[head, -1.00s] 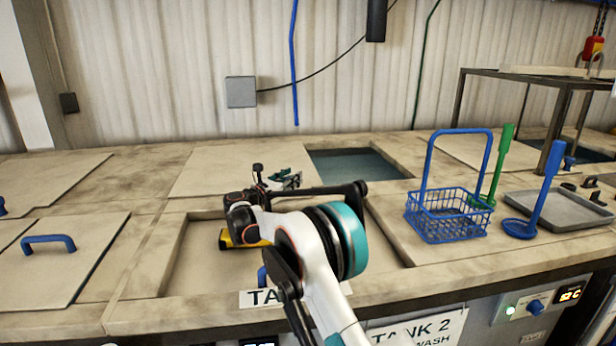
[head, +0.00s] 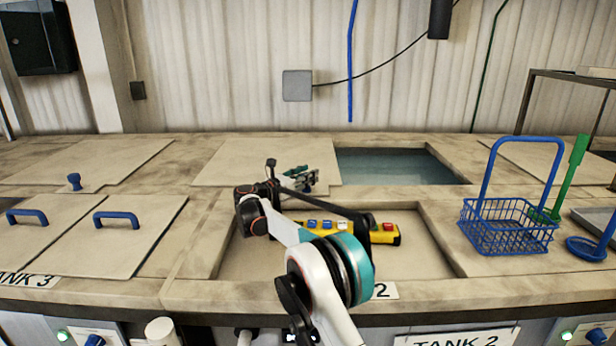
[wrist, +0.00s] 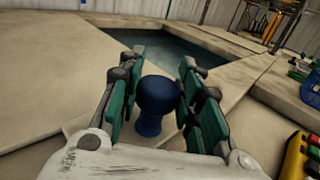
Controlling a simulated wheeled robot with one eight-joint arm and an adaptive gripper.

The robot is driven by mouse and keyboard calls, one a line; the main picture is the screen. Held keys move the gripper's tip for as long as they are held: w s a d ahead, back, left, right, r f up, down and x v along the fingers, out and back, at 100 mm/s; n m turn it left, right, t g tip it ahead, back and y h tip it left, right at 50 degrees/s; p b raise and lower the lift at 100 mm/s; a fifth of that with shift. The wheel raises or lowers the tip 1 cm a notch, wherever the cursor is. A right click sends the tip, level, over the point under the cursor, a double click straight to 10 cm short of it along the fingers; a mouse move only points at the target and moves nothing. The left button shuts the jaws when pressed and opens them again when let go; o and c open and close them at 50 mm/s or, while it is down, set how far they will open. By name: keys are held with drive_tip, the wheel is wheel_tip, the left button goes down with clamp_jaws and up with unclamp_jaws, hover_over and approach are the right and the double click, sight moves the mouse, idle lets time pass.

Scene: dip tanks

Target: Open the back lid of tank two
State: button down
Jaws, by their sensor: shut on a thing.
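The back lid of tank two (head: 245,160) is a flat beige panel lying on the worktop, left of an opening that shows dark water (head: 395,165). My gripper (head: 303,178) is at the lid's front right part. In the wrist view, the green fingers of my gripper (wrist: 160,95) are shut on the lid's blue knob (wrist: 156,105), which stands upright between them. The knob is hidden behind the fingers in the head view. The wrist view also shows the water (wrist: 165,48) beyond the lid's edge.
A yellow pendant with coloured buttons (head: 385,236) is over the front recess (head: 420,262), partly behind my arm. A blue wire basket (head: 508,235) stands at the right. Left are tank three's lids with blue handles (head: 115,218). The worktop left of the lid is another flat panel (head: 95,160).

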drive_tip(key=c, duration=1.1)
unclamp_jaws()
drive_tip(key=v, duration=1.2)
